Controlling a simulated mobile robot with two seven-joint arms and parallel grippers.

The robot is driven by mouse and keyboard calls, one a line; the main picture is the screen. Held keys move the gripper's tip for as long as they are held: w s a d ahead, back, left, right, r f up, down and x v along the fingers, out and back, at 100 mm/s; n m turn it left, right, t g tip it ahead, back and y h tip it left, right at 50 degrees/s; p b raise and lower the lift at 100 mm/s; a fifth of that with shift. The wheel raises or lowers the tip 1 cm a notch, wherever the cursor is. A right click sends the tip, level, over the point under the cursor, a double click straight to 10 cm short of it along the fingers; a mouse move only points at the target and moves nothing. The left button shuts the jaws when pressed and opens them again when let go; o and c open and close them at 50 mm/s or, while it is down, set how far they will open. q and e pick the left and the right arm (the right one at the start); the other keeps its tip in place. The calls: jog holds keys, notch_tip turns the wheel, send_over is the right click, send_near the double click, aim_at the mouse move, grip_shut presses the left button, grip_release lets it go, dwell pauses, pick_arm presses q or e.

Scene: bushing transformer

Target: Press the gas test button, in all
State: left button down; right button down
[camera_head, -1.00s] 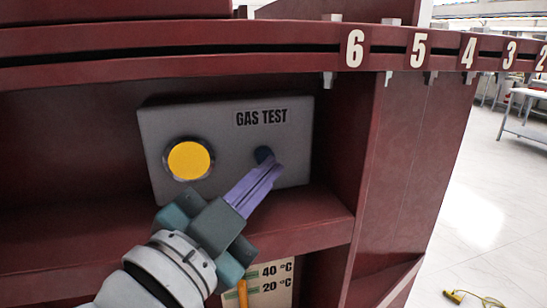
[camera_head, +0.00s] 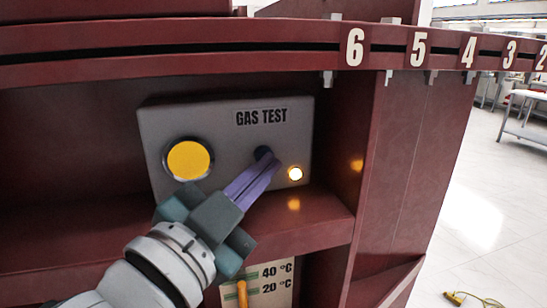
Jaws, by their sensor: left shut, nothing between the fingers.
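The grey gas test panel (camera_head: 222,140) stands in a dark red recess and carries the words GAS TEST. A round yellow button or lamp (camera_head: 188,160) with a dark rim is on its left side. A small lamp (camera_head: 295,174) at its lower right is lit. My left gripper (camera_head: 268,162) is shut and empty, with its purple fingers pointing up and right. Its tips are at a dark round spot right of the panel's middle and partly hide it; I cannot tell how firmly they touch. My right gripper is not in view.
A dark red ledge (camera_head: 315,222) runs below the panel, and a side wall (camera_head: 345,140) closes the recess at right. A numbered rail (camera_head: 300,60) crosses above. A temperature label (camera_head: 275,282) is below. A table (camera_head: 525,122) stands on open floor far right.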

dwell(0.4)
pick_arm(q)
jog(key=shift+s+d, duration=0.1)
jog(key=shift+s, duration=0.2)
jog(key=shift+s+d+p, duration=0.15)
jog(key=shift+s+p, duration=0.25)
jog(key=shift+s, duration=0.15)
jog(key=shift+s+d+p, duration=0.15)
jog(key=shift+s+p, duration=0.15)
jog(key=shift+s, duration=0.2)
jog(key=shift+s+d+p, duration=0.25)
jog(key=shift+s+d, duration=0.05)
jog(key=shift+s, duration=0.65)
jog(key=shift+s+d+p, duration=0.25)
jog(key=shift+s+d, duration=0.05)
jog(key=shift+s, duration=0.65)
